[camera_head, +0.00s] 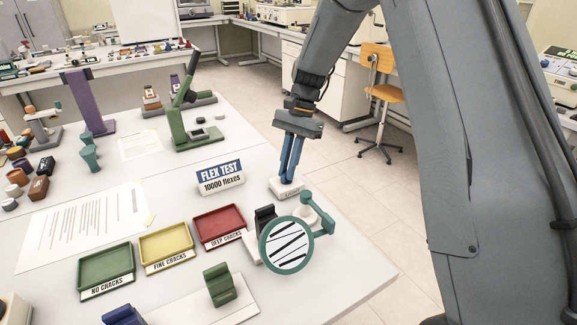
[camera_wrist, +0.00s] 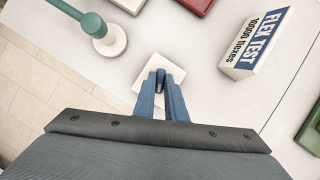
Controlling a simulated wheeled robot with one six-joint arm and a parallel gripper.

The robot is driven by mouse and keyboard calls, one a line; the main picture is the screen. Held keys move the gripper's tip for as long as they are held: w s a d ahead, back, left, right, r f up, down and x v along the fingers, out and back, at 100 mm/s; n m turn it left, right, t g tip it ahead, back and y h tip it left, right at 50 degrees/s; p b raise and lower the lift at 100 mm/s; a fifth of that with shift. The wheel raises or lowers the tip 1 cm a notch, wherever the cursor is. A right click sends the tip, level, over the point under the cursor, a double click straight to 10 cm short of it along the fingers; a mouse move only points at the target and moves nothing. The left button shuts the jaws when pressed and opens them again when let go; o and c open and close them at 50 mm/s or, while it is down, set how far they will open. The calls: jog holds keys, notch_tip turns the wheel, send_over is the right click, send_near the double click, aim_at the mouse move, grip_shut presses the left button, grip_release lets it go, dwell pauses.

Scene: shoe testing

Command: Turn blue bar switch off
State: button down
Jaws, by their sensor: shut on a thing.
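The blue bar switch (camera_wrist: 160,75) shows as a small dark blue bar on a white square base. The white base (camera_head: 286,188) sits near the right edge of the table, behind the round striped disc. My gripper (camera_head: 287,178) points down onto this base, its two blue fingers close together. In the wrist view my gripper (camera_wrist: 161,76) has its fingertips on either side of the bar, shut on it. In the head view the bar is hidden between the fingers. The lettering on the base is too small to read.
A FLEX TEST sign (camera_head: 220,177) stands left of the base. A round striped disc (camera_head: 286,245) on a teal arm stands in front. Red (camera_head: 243,228), yellow (camera_head: 192,245) and green (camera_head: 132,274) trays lie to the left. A green stand (camera_head: 180,128) is behind.

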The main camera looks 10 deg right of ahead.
jog(key=n, duration=0.2)
jog(key=n+h, duration=0.1)
jog(key=n, duration=0.1)
jog(key=n+g+h, duration=0.1)
jog(key=n, duration=0.1)
jog(key=shift+w+a, duration=0.15)
jog(key=shift+a, duration=0.1)
jog(key=n+h, duration=0.1)
jog(key=n, duration=0.2)
jog(key=n+h, duration=0.1)
jog(key=n, duration=0.2)
jog(key=shift+a+r+n+h+p, duration=0.1)
jog(key=shift+a+n+h+p, duration=0.05)
jog(key=shift+n+h+p, duration=0.2)
jog(key=shift+n, duration=0.25)
jog(key=c, duration=1.8)
grip_release()
jog(key=b+v, duration=0.2)
jog(key=v, duration=0.5)
jog(key=shift+r, duration=0.4)
